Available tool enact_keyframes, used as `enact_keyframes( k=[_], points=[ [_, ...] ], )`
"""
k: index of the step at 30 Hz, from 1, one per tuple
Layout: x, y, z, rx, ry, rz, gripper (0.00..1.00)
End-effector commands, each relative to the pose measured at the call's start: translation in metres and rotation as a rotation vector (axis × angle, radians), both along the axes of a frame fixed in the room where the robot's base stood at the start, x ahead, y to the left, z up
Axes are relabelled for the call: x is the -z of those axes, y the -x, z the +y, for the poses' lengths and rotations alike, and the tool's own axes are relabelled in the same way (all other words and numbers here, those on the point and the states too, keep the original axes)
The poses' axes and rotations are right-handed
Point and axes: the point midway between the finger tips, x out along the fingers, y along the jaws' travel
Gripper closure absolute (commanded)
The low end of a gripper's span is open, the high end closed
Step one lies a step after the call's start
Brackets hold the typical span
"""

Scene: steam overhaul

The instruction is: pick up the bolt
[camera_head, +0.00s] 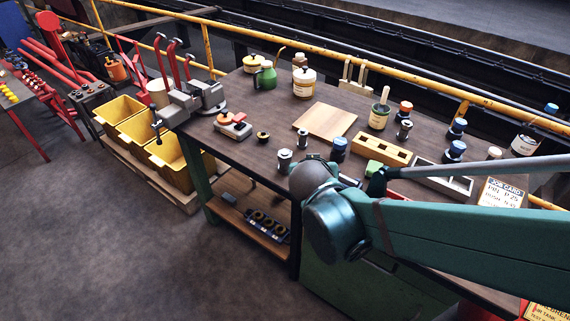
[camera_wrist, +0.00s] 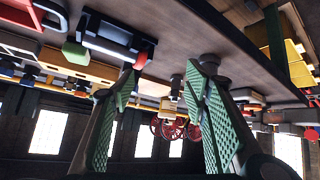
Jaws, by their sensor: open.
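I cannot tell for sure which piece is the bolt. Small upright steel pieces stand on the workbench (camera_head: 235,119): one steel piece (camera_head: 285,160) near the front edge, another steel piece (camera_head: 302,139) just behind it, and a third steel piece (camera_head: 404,131) farther right. My gripper (camera_wrist: 168,72) is open in the wrist view, its green ribbed fingers spread wide with nothing between them. The bench top appears upside down above the fingers. In the head view my arm hides the gripper and part of the bench front.
A vise (camera_head: 206,98) sits at the bench's left end, beside yellow bins (camera_head: 163,150). A wooden block with holes (camera_head: 382,150), blue-capped bottles (camera_head: 455,151) and a green can (camera_head: 265,77) stand on the bench. A flat board (camera_head: 324,119) lies mid-bench. A yellow railing runs behind.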

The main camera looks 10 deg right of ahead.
Motion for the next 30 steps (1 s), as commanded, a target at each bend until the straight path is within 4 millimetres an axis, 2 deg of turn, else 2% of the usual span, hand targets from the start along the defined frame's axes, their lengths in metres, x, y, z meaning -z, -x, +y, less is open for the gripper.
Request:
enact_keyframes(
  k=[12, 30],
  points=[
    [0.019, -0.032, 0.033, 0.040, 0.017, -0.133, 0.54],
    [0.035, -0.053, 0.081, 0.060, 0.000, -0.320, 0.54]
  ],
)
